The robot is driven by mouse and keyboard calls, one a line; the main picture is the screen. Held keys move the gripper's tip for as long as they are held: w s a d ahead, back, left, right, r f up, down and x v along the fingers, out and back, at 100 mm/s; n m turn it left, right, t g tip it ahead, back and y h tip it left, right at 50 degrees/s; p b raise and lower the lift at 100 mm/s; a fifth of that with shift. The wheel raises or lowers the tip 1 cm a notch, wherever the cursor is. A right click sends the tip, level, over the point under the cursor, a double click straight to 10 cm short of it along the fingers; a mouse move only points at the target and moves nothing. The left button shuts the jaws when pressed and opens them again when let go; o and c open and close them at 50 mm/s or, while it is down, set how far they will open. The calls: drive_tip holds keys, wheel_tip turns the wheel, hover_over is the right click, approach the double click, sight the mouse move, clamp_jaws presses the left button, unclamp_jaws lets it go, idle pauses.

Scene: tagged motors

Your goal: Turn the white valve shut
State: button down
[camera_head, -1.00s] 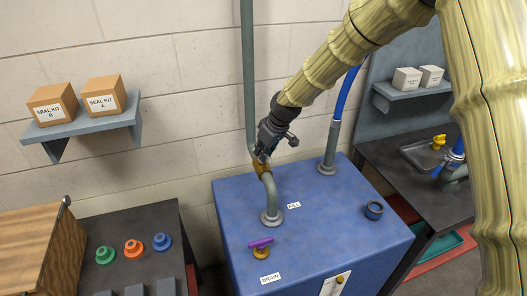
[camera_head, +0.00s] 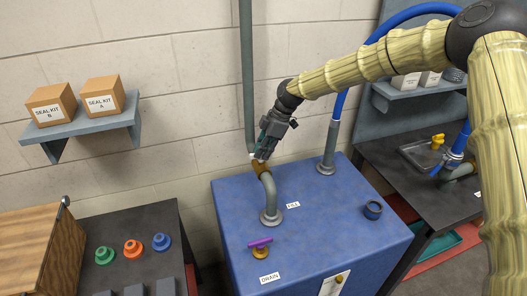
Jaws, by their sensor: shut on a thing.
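The white valve handle (camera_head: 252,156) shows only as a small pale bit at my gripper's tip. It sits at the brass valve body (camera_head: 262,168) on the grey fill pipe (camera_head: 269,195), which rises from the blue tank (camera_head: 330,225). My gripper (camera_head: 260,157) comes down from the upper right and is shut on the white valve handle. The fingers hide most of the handle, so its exact angle cannot be told.
A purple-handled drain valve (camera_head: 260,243) stands at the tank's front. A grey fitting with a blue hose (camera_head: 331,140) rises behind, right of my gripper. The tall wall pipe (camera_head: 249,80) is close on the left. A shelf with seal kit boxes (camera_head: 92,127) is farther left.

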drive_tip(key=shift+f+n+g, duration=0.1)
drive_tip(key=shift+n+g, duration=0.3)
drive_tip(key=shift+n, duration=0.5)
drive_tip(key=c, duration=1.5)
unclamp_jaws()
drive_tip(key=shift+w, duration=0.1)
drive_tip(key=v, duration=1.2)
drive_tip(key=shift+a, duration=0.1)
